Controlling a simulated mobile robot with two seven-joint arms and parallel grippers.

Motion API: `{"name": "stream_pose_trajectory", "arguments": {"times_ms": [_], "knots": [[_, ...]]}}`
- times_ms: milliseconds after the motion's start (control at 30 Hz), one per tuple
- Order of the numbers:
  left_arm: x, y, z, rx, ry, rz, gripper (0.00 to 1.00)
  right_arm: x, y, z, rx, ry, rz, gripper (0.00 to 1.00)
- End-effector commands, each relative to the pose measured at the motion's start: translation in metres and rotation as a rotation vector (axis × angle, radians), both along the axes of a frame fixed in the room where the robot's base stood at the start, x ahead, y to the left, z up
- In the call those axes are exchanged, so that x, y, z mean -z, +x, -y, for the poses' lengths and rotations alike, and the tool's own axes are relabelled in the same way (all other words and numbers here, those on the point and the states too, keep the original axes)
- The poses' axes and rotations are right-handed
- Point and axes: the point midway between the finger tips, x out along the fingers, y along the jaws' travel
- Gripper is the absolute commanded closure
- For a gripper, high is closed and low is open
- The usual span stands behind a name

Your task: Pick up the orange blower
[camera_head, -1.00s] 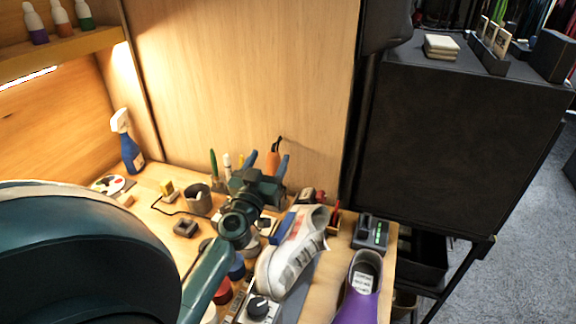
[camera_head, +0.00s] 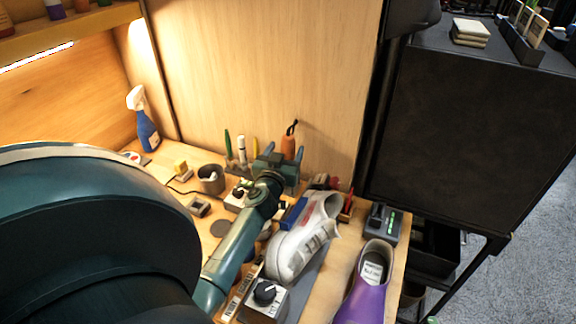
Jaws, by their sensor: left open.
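The orange blower (camera_head: 289,146) stands upright near the wooden back panel, with a dark loop at its top. My left arm reaches in from the left and its gripper (camera_head: 282,159) is at the blower's lower part. The two blue fingers are apart, and the blower shows between or just behind them; I cannot tell which. The blower's lower end is hidden by the gripper. My right gripper is not in view.
A white sneaker (camera_head: 305,240) and a purple shoe (camera_head: 364,300) are to the right of my arm. A knobbed box (camera_head: 264,298) is in front. A grey cup (camera_head: 211,179) and a blue spray bottle (camera_head: 146,128) stand left. A black cabinet (camera_head: 470,125) is at right.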

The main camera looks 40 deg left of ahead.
Motion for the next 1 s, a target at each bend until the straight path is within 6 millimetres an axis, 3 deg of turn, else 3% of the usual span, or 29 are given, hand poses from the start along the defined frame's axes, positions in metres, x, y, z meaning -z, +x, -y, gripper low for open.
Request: {"name": "stream_pose_trajectory", "arguments": {"times_ms": [267, 567, 1000], "knots": [[0.006, 0.035, -0.014, -0.001, -0.002, 0.002, 0.37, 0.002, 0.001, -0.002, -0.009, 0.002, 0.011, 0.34], [0.006, 0.038, -0.016, 0.000, 0.000, 0.001, 0.37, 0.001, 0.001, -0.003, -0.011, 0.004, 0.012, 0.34], [0.006, 0.038, -0.016, 0.000, 0.000, 0.001, 0.72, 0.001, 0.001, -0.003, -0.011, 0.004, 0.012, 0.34]]}}
